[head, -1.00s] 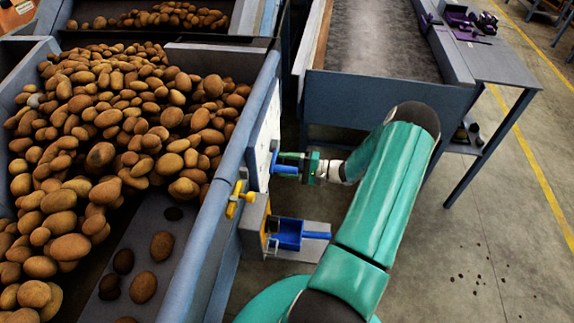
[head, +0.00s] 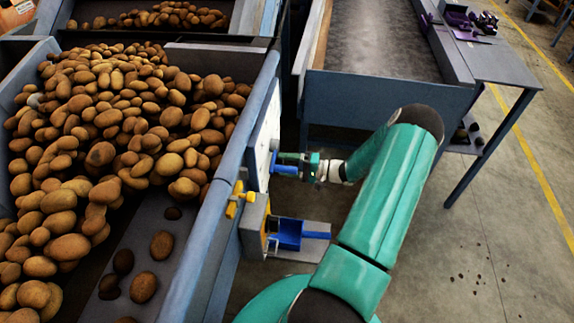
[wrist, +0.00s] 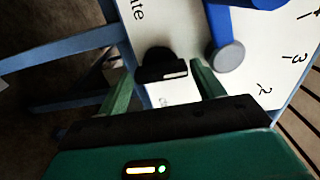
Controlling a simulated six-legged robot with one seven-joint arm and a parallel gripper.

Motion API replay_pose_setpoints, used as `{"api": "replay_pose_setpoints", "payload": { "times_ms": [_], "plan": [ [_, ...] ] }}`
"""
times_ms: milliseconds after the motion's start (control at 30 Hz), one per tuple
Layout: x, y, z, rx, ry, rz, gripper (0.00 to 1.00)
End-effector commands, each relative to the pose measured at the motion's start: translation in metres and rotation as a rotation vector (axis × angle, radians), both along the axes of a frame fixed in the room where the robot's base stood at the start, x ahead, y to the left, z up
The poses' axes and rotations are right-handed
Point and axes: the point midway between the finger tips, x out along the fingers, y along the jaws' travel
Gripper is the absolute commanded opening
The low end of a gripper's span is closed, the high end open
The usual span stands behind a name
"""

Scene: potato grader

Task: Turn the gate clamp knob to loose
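A black knob (wrist: 163,68) with a short white mark, apparently the gate clamp knob, sits on a white panel (wrist: 180,25) in the wrist view. My gripper (wrist: 162,82) is open, with one green finger on each side of the knob. A gap shows beside the knob, and I see no clear contact. In the head view my gripper (head: 297,160) points left at the panel (head: 261,140) on the grader's side. The knob cannot be made out there. Most of the panel's lettering by the knob is cut off or hidden.
A blue lever (wrist: 228,57) with a grey round end stands close to my right finger, beside a number scale. Below the panel are a yellow handle (head: 240,199) and a grey box with a blue part (head: 288,234). Potatoes (head: 110,130) fill the hopper at left.

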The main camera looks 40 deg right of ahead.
Motion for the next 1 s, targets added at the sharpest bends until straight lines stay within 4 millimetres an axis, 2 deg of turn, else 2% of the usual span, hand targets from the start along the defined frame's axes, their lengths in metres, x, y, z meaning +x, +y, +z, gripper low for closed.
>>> {"api": "replay_pose_setpoints", "payload": {
  "times_ms": [33, 67, 467, 567, 1000],
  "plan": [
    [0.0, 0.0, 0.0, 0.0, 0.0, 0.0, 0.78],
    [0.0, 0.0, 0.0, 0.001, 0.0, 0.0, 0.82],
    [-0.006, -0.004, 0.0, 0.003, 0.0, 0.0, 0.82],
    [-0.017, -0.013, 0.001, 0.003, 0.0, 0.0, 0.82],
    [-0.091, -0.07, 0.0, 0.002, 0.0, -0.002, 0.82]
  ]
}}
